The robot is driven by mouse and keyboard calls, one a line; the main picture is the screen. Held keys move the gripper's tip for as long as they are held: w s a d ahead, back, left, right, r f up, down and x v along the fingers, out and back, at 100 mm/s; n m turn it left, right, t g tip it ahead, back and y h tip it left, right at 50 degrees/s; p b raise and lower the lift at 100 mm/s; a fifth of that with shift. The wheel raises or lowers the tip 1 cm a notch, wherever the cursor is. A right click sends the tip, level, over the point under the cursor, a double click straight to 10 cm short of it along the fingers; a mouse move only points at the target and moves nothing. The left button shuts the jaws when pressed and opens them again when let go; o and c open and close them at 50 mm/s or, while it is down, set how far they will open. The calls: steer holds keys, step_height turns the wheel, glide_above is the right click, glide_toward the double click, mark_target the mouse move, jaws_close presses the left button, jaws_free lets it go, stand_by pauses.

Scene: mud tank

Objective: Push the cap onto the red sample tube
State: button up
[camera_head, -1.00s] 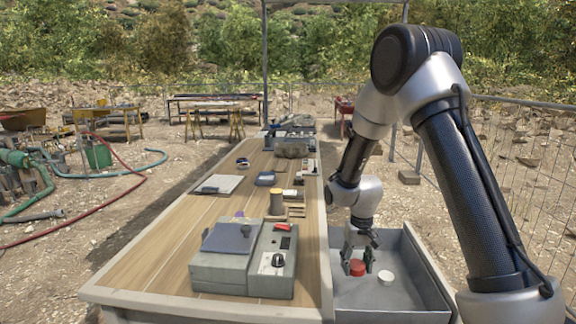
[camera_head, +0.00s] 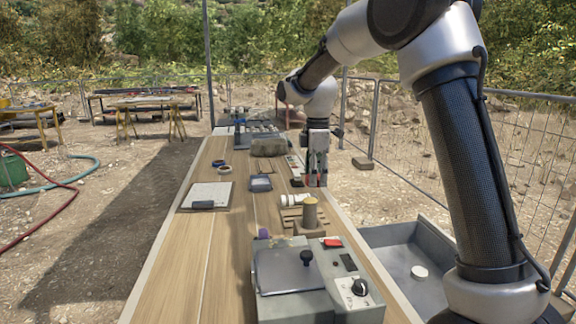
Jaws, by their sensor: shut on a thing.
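My gripper (camera_head: 316,178) hangs fingers down over the right side of the wooden table, beyond the brown cylinder. It is shut, with something red (camera_head: 313,160) showing between its fingers. This appears to be the red cap, though most of it is hidden by the fingers. I cannot pick out the red sample tube for certain. A white cap (camera_head: 419,271) lies alone in the grey tray at the right.
A grey machine (camera_head: 310,285) stands at the table's near end. Behind it are a brown cylinder (camera_head: 310,215) on a block and a white cylinder (camera_head: 296,200) lying down. A grey lump (camera_head: 268,145) is farther back. The table's left front is bare.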

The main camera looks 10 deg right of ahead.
steer(key=shift+w+a+r+n, duration=0.4)
steer(key=shift+a+r, duration=0.05)
steer(key=shift+a, duration=0.15)
glide_above(311, 200)
steer(key=shift+s+a+f, duration=0.1)
steer(key=shift+a+f, duration=0.05)
steer(key=shift+f, duration=2.2)
steer(key=shift+f, duration=1.6)
stand_by(0.7)
steer(key=o, duration=0.8)
steer(key=shift+o, duration=0.3)
steer(key=o, duration=0.5)
steer(key=shift+r, duration=0.15)
steer(key=shift+r, duration=3.4)
